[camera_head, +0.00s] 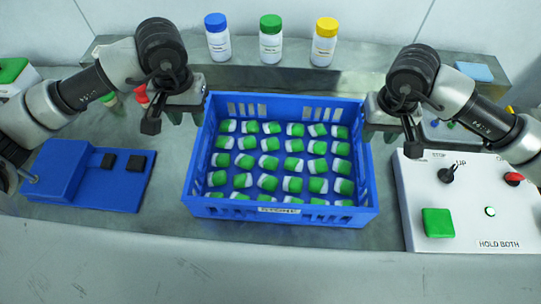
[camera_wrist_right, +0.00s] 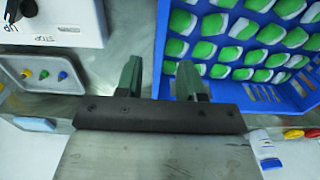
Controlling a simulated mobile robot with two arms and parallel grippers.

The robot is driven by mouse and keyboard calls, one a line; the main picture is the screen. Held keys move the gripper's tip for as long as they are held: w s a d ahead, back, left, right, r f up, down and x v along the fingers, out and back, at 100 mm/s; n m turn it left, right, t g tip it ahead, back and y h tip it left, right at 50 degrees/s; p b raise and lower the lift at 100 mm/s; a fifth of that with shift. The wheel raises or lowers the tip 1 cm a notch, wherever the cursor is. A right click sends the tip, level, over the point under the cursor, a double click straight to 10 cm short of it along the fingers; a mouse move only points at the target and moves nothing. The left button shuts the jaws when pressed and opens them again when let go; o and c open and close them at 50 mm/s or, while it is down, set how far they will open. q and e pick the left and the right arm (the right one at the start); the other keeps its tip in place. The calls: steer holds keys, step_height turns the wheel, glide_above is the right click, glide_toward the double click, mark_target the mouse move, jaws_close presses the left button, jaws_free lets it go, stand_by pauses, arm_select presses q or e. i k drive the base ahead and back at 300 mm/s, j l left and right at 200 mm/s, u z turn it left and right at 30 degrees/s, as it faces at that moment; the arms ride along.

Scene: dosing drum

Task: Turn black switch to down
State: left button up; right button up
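The black switch (camera_head: 447,175) sits on the upper left of a white control box (camera_head: 408,212) in the head view. Its handle leans up and right, towards the "UP" label. In the right wrist view a black knob (camera_wrist_right: 22,9), apparently this switch, is partly cut off at the top left corner. My right gripper (camera_head: 382,134) is open and empty beside the crate's right edge, left of and behind the switch. Its green fingers are apart in the right wrist view (camera_wrist_right: 160,80). My left gripper (camera_head: 187,117) looks open and empty near the crate's left edge.
A blue crate (camera_head: 230,207) with several green-and-white pieces stands in the middle. The box also bears a green button (camera_head: 438,223) and a red knob (camera_head: 513,179). A blue fixture (camera_head: 110,193) is at left. Bottles (camera_head: 270,45) stand on the back ledge.

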mark_target(445, 176)
steer(key=k, duration=1.5)
